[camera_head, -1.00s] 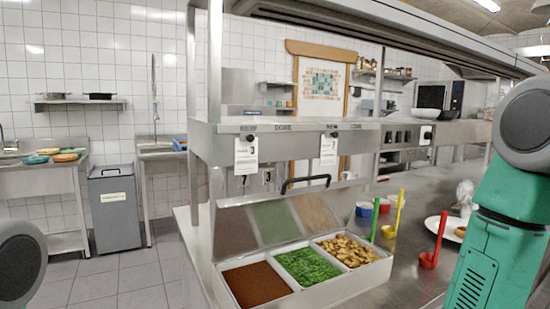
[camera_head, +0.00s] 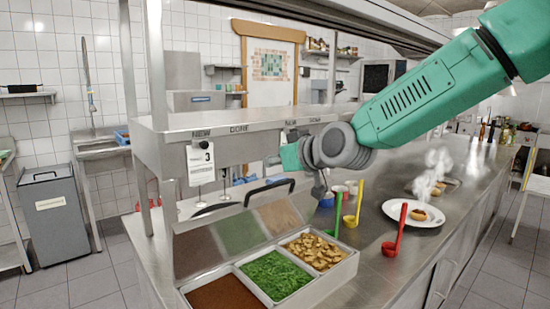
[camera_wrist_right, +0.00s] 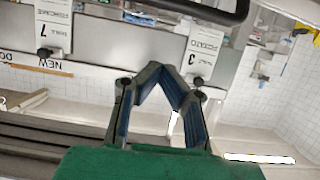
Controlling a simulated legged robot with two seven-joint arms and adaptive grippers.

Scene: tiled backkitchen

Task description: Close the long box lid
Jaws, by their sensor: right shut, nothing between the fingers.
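The long box (camera_head: 325,283) sits on the steel counter with its lid (camera_head: 240,230) raised and leaning back, its inner face mirroring the food. The black lid handle (camera_head: 270,188) stands at the lid's top edge. My right gripper (camera_head: 272,161) is above and behind the handle, apart from it, partly hidden by the wrist and small in the head view. In the right wrist view, its dark fingers (camera_wrist_right: 163,78) meet with nothing between them. A black bar, apparently the handle (camera_wrist_right: 195,8), crosses the top of that view. My left gripper is out of view.
The overhead shelf (camera_head: 235,128) with hanging tags is close behind my right gripper. Green (camera_head: 334,222), yellow (camera_head: 355,205) and red (camera_head: 397,230) ladles and a plate (camera_head: 412,213) stand right of the box. A grey bin (camera_head: 55,210) stands at far left.

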